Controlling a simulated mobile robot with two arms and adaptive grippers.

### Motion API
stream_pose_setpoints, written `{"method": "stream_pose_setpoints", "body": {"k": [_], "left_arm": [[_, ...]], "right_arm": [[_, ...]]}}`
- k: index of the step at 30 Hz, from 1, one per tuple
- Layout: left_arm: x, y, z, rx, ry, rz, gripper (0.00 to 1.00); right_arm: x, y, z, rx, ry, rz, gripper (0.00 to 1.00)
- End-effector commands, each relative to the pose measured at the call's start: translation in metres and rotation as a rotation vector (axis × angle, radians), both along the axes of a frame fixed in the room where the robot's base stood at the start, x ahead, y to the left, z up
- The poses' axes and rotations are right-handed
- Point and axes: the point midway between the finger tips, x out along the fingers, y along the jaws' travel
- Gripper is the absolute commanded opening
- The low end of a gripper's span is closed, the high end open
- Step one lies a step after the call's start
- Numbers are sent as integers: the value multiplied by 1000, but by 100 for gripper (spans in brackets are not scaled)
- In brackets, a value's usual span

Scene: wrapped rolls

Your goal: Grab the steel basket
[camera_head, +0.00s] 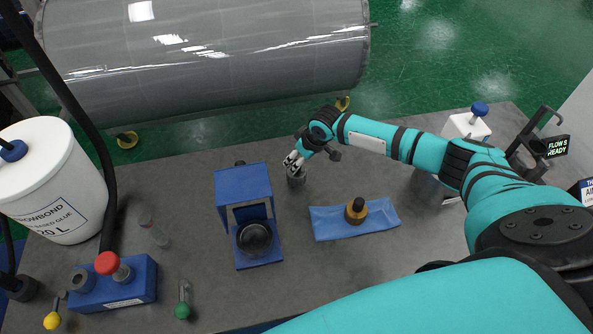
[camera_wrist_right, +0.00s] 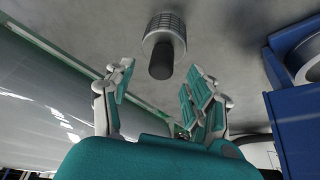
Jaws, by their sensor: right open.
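The steel basket (camera_head: 296,178) is a small grey cylinder standing on the dark grey table, just right of a blue stand. In the right wrist view the basket (camera_wrist_right: 165,28) shows a ribbed or meshed metal wall and a dark part pointing toward the gripper. My right gripper (camera_head: 292,161) is beside and slightly above the basket, at its far side in the head view. Its teal-padded fingers (camera_wrist_right: 160,82) are spread apart with nothing between them, and the basket lies beyond their tips. My left gripper is not in view.
The blue stand (camera_head: 243,183) with a dark round part is close left of the basket. A blue tray (camera_head: 330,224) holding an amber bottle (camera_head: 356,208) lies to the right. A large grey roll (camera_head: 215,50) is behind the table. A white glue bucket (camera_head: 60,190) stands left.

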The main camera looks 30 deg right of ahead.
Motion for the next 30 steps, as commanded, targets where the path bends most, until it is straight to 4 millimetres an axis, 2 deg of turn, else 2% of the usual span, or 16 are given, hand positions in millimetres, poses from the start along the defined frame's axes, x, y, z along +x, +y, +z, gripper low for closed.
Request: {"method": "stream_pose_setpoints", "body": {"k": [1, 6, 14, 17, 27, 30], "left_arm": [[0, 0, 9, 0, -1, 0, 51], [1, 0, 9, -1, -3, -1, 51], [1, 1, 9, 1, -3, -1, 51], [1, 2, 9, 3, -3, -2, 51], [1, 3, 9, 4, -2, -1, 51], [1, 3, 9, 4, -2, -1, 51]], "right_arm": [[3, 4, -2, -1, 2, 0, 55], [10, 5, -22, -1, 1, 0, 55], [11, 5, -25, -1, -1, 1, 55], [11, 5, -25, -1, -1, 1, 45], [10, 5, -25, -1, -1, 0, 0], [10, 5, -25, -1, -1, 0, 0]]}}
